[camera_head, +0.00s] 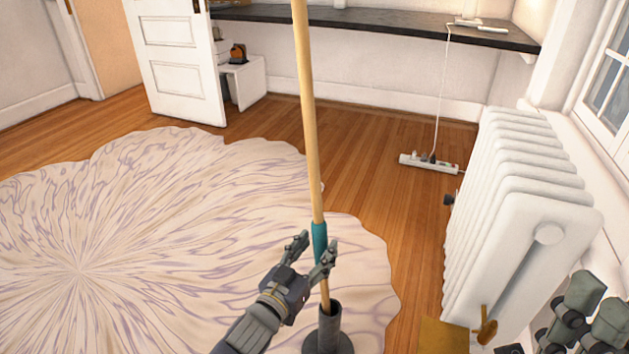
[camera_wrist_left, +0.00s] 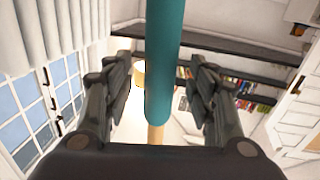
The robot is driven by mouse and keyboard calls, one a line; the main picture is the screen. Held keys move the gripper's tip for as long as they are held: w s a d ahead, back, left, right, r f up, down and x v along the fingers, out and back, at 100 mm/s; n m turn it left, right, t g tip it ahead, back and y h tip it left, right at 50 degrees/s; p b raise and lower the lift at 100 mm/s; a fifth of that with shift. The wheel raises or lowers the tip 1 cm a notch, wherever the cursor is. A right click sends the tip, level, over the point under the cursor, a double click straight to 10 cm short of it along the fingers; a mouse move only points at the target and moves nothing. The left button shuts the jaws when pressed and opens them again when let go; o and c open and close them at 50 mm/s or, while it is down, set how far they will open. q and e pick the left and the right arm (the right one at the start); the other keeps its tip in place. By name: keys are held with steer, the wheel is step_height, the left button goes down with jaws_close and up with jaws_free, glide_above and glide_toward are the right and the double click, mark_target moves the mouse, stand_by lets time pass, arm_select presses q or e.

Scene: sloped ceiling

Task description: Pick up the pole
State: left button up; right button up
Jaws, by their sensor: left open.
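A long wooden pole (camera_head: 307,120) with a teal grip section (camera_head: 319,240) stands nearly upright, its lower end in a dark round stand (camera_head: 330,328) on the rug. My left gripper (camera_head: 311,252) is open at the teal section, with a finger on each side of the pole. In the left wrist view the teal section (camera_wrist_left: 162,65) runs between the two open fingers (camera_wrist_left: 165,90), with gaps visible on both sides. Part of what looks like my right gripper (camera_head: 585,310) shows at the lower right corner, cut off by the frame edge; its jaw state is unclear.
A white radiator (camera_head: 520,215) stands along the right wall under a window. A pale patterned rug (camera_head: 150,220) covers much of the wooden floor. A power strip (camera_head: 428,162) lies on the floor below a dark shelf (camera_head: 380,22). A white door (camera_head: 176,60) stands open at the back left.

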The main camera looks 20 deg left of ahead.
arm_select(q)
steer(key=shift+w+d, duration=0.25)
steer(key=shift+w, duration=1.05)
steer(key=shift+c, duration=0.6)
jaws_close()
steer(key=shift+r, duration=0.15)
steer(key=shift+r, duration=0.1)
